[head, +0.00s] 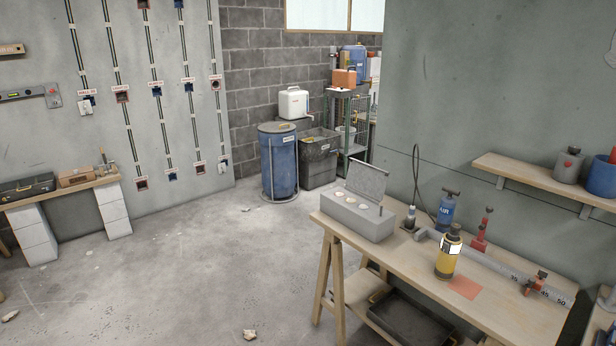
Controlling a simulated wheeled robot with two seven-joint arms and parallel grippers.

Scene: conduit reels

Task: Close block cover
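A grey block (343,220) sits at the left end of the wooden trestle workbench (480,295). Its cover (367,179) stands open, raised at the block's back edge and roughly upright. Several pale round spots show on the block's top face. Neither of my grippers is in the head view.
On the bench right of the block stand a blue bottle (446,212), a yellow bottle (448,256), a red tool (482,232) and a long grey bar (500,266). A black tray (408,322) lies below. The floor (190,270) left of the bench is mostly clear, with small debris.

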